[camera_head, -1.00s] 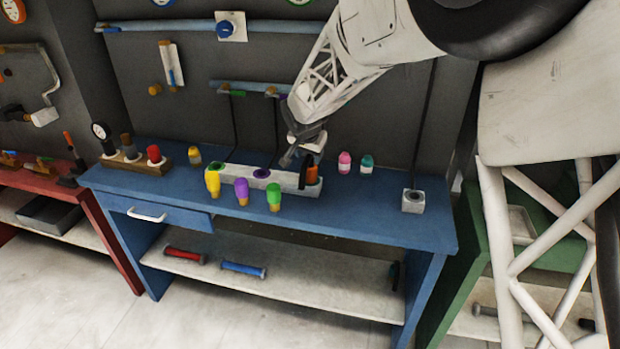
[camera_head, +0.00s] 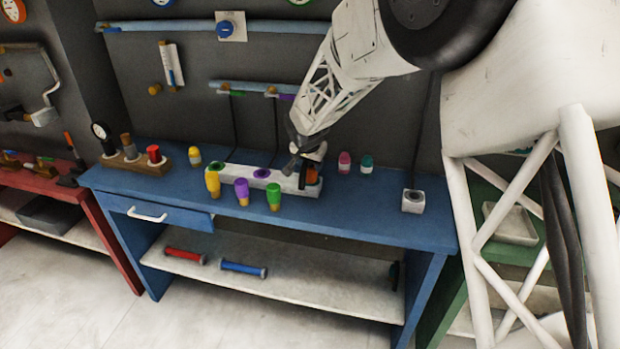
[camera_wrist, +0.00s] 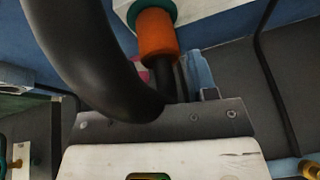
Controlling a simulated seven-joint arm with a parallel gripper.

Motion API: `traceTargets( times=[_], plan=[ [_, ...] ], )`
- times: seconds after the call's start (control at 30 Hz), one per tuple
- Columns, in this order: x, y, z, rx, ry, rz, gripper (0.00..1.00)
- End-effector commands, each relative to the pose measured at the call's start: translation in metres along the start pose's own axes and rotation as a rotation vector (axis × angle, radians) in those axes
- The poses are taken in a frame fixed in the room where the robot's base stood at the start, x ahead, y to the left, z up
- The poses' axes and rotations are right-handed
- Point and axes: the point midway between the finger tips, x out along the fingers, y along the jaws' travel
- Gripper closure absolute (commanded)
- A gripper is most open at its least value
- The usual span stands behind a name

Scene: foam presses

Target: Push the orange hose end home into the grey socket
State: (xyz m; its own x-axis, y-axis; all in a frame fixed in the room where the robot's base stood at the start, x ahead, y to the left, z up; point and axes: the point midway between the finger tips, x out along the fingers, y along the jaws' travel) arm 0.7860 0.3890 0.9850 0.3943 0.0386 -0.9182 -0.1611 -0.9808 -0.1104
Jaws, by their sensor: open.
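The orange hose end (camera_head: 311,176) is at the right end of a pale block (camera_head: 282,178) on the blue bench. In the wrist view the orange hose end (camera_wrist: 156,35) shows a teal ring at its far end, against a pale surface, with a dark stem on its near side. My gripper (camera_head: 302,164) is open, close beside and above the orange end; whether they touch is unclear. I cannot tell which socket is the grey one, nor how deep the orange end sits. A thick black curve partly covers the wrist view.
Yellow (camera_head: 212,185), purple (camera_head: 242,192) and green (camera_head: 273,197) pieces stand in front of the block. Pink (camera_head: 345,162) and teal (camera_head: 367,163) bottles stand behind right. A small pale block (camera_head: 413,201) with a dark opening stands at right. The bench between is clear.

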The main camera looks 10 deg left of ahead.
Motion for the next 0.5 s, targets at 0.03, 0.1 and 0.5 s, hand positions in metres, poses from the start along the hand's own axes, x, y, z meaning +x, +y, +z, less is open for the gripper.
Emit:
traceTargets(
  times=[0.03, 0.1, 0.5],
  plan=[
    [0.0, 0.0, 0.0001, 0.0, 0.0, 0.0, 0.47],
    [-0.0001, 0.0, 0.0, 0.0, 0.0, 0.0, 0.47],
    [0.0001, -0.0001, 0.0003, 0.0, 0.0, 0.0, 1.0]
  ],
)
